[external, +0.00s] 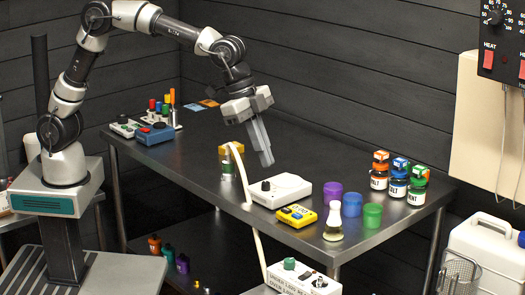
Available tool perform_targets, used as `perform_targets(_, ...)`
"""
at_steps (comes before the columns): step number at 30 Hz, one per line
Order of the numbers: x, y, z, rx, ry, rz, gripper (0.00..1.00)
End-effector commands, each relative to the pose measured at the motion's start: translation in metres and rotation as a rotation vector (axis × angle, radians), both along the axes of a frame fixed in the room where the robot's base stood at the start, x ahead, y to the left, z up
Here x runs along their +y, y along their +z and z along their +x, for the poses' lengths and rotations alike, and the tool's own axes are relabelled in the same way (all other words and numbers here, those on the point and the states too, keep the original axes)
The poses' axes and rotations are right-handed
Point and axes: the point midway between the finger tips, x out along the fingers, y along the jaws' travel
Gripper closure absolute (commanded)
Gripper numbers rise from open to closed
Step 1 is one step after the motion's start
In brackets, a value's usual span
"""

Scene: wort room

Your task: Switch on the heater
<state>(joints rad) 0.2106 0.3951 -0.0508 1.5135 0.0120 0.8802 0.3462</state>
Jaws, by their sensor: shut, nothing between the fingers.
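A black control panel (504,46) hangs at the top right, cut off by the picture edge. It has a dial and a red switch (488,60) labelled HEAT; a second red switch (522,70) is partly cut off. I cannot tell whether either is on. My gripper (265,160) is shut and empty, pointing down above the table, behind and left of the white device and far left of the panel. I cannot tell whether it touches anything.
The dark metal table (188,172) holds a yellow device (297,215), a small flask (334,222), purple, blue and green cups (372,215), and labelled jars (379,172). A pale strap (249,190) hangs over its front edge. A white switch box (300,281) sits lower in front.

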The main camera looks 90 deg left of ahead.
Motion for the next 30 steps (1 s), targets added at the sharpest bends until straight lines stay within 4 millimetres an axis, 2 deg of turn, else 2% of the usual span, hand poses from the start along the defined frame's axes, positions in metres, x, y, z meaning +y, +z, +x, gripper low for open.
perform_targets(1,-0.014,-0.026,0.015,0.012,-0.031,0.005,1.00)
perform_targets(3,-0.028,-0.050,0.031,0.019,-0.069,0.010,1.00)
perform_targets(6,-0.045,-0.078,0.048,0.026,-0.111,0.017,1.00)
perform_targets(9,-0.057,-0.098,0.058,0.031,-0.140,0.021,1.00)
perform_targets(14,-0.065,-0.112,0.065,0.034,-0.161,0.023,1.00)
perform_targets(26,-0.066,-0.115,0.066,0.035,-0.162,0.023,1.00)
perform_targets(30,-0.067,-0.130,0.069,0.038,-0.162,0.024,1.00)
